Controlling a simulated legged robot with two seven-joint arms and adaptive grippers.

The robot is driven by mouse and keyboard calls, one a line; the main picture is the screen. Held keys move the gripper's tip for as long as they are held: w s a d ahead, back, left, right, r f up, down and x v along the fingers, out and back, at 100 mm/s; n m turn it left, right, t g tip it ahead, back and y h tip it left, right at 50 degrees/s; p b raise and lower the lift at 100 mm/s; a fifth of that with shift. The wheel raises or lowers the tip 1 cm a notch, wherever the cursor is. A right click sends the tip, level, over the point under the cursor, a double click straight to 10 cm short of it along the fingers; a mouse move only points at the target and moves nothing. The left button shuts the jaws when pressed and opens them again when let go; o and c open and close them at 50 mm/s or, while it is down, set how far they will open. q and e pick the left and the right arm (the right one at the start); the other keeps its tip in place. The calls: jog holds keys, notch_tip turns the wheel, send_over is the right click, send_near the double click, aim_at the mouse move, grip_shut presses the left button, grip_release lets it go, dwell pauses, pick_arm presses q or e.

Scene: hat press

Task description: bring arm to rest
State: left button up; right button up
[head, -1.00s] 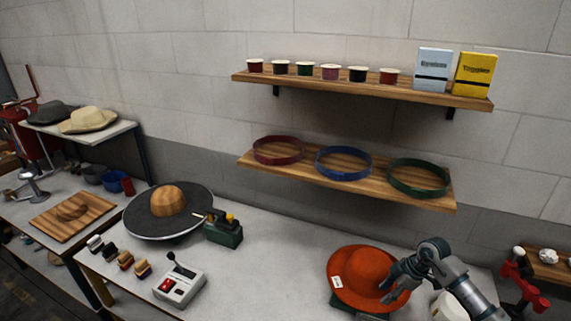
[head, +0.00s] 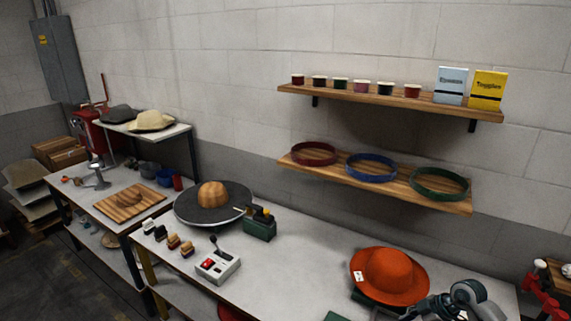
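My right arm shows at the bottom right of the head view, with its gripper (head: 418,311) low at the frame's lower edge, just in front of the orange hat (head: 390,274). The fingers are partly cut off, so I cannot tell whether they are open or shut. My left arm and gripper are not in view.
A round hat press (head: 212,205) with a wooden block stands on the bench, near a grey control box (head: 217,265) and several brushes. A shelf (head: 455,204) with coloured hat bands hangs behind. The bench middle is clear.

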jog(key=a+r+n+t+y, duration=0.1)
jog(key=a+r+t+y, duration=0.3)
jog(key=a, duration=0.7)
jog(key=a+r+t+y, duration=0.2)
jog(key=a+t+y, duration=0.4)
jog(key=a, duration=0.6)
jog(key=s+d+f+m+t+h, duration=0.1)
jog(key=s+d+f+m+h, duration=0.3)
jog(key=d+f+m+h, duration=0.3)
jog(key=s+d+f+m+t+h, duration=0.1)
jog(key=s+d+f+m+h, duration=0.3)
jog(key=f+m+h, duration=0.45)
jog(key=s+a+f+n+g, duration=0.1)
jog(key=s+f+g, duration=0.5)
jog(key=s, duration=0.5)
jog(key=s+a+f+g, duration=0.1)
jog(key=s+f+g, duration=0.4)
jog(key=s, duration=0.6)
notch_tip(320, 180, down, 25)
jog(key=g, duration=0.1)
jog(key=s+d+f+g, duration=0.1)
jog(key=s+d+f, duration=0.2)
jog(key=s+f, duration=1.4)
jog(key=shift+s+d+f, duration=0.15)
jog(key=shift+s+f, duration=0.1)
jog(key=shift+s, duration=0.5)
